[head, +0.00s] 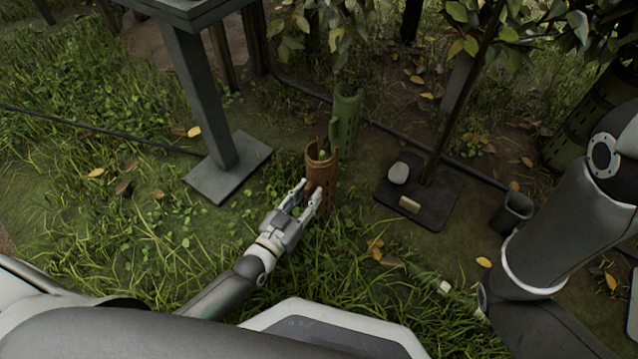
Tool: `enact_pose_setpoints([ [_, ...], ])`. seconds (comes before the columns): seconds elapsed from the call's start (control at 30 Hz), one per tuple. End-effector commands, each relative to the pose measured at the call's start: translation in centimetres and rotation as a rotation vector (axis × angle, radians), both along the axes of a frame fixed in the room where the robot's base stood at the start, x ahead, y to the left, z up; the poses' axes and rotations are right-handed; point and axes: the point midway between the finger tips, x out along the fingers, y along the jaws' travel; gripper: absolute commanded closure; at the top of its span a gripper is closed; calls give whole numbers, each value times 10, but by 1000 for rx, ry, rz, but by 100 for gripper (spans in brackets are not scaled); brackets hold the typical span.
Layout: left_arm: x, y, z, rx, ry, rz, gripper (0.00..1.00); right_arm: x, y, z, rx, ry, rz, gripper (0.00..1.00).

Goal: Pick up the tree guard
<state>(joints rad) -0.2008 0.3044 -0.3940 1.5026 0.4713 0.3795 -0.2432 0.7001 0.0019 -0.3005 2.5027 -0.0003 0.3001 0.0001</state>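A brown-orange perforated tube, which looks like a tree guard (322,163), stands upright in the grass near the middle of the head view. A green perforated guard (346,115) stands just behind it. My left gripper (309,188) is at the near left side of the brown tube, fingers apart with a gap between them. One finger overlaps the tube's lower part in the picture; I cannot tell whether it touches.
A grey post on a square base plate (228,168) stands to the left. A dark mat (432,205) with a pale stone (398,173) and a small tan block (409,204) lies to the right. A dark cup (512,212) stands farther right. A black hose (90,127) crosses the grass.

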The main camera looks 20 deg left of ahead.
Motion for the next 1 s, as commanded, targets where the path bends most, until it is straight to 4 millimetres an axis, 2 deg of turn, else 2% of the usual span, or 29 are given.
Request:
enact_pose_setpoints([
  [0.03, 0, 0, 0, 0, 0, 0, 84, -1, 0, 0, 0, -2, 0, 26],
  [0.17, 0, 0, 0, 0, 0, 0, 100, -1, 0, 0, 0, -2, 0, 26],
  [0.67, 2, 0, 7, -1, -2, 0, 100, 1, 0, 6, 0, 2, 0, 26],
  [1.0, 9, 2, 41, -1, -2, 1, 100, 6, -1, 36, 4, 13, 2, 26],
])
